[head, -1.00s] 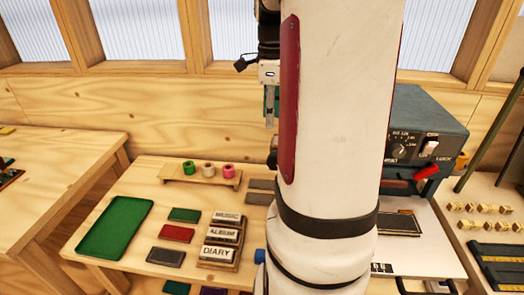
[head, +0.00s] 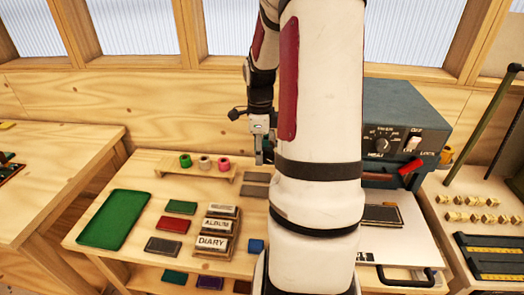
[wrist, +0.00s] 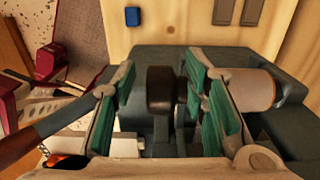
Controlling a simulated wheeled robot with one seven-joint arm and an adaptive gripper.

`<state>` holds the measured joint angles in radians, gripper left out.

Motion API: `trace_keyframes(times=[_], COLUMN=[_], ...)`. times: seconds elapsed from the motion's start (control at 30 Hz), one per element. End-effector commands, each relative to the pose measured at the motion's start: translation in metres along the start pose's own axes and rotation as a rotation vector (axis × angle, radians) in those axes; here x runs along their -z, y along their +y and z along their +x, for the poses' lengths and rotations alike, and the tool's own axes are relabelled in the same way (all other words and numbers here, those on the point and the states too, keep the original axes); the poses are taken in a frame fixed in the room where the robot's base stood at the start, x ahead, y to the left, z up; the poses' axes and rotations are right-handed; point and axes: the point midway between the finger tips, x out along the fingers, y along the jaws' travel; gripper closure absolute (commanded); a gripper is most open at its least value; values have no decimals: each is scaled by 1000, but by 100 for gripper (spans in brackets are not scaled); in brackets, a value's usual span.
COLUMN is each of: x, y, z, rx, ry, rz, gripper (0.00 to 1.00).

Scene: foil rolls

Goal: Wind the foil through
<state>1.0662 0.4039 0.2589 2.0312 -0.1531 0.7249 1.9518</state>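The foil press (head: 405,115) is a blue-grey machine with a dial, a switch and a red lever (head: 411,166), right of my arm in the head view. In the wrist view, a dark brown knob (wrist: 165,90) on a grey shaft lies between my gripper's (wrist: 163,112) green-padded fingers. The fingers are spread, with visible gaps to the knob on both sides. A tan roll (wrist: 252,88) sits just right of the right finger.
Green, pale and pink rolls stand on a small wooden rack (head: 205,170). A green tray (head: 113,218), coloured blocks and label plates (head: 212,243) lie on the table. A gold roll (head: 446,155) shows at the press's right side.

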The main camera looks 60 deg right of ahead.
Motion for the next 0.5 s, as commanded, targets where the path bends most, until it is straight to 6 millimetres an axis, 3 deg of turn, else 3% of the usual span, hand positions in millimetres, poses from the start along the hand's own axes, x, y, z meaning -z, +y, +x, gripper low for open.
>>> trace_keyframes(times=[0.27, 0.47, 0.5], x=[0, 0, 0], y=[0, 0, 0], z=[2, 2, 2], rx=[1, 0, 0], ry=[0, 0, 0], rz=[0, -1, -1], gripper=[60, 100, 100])
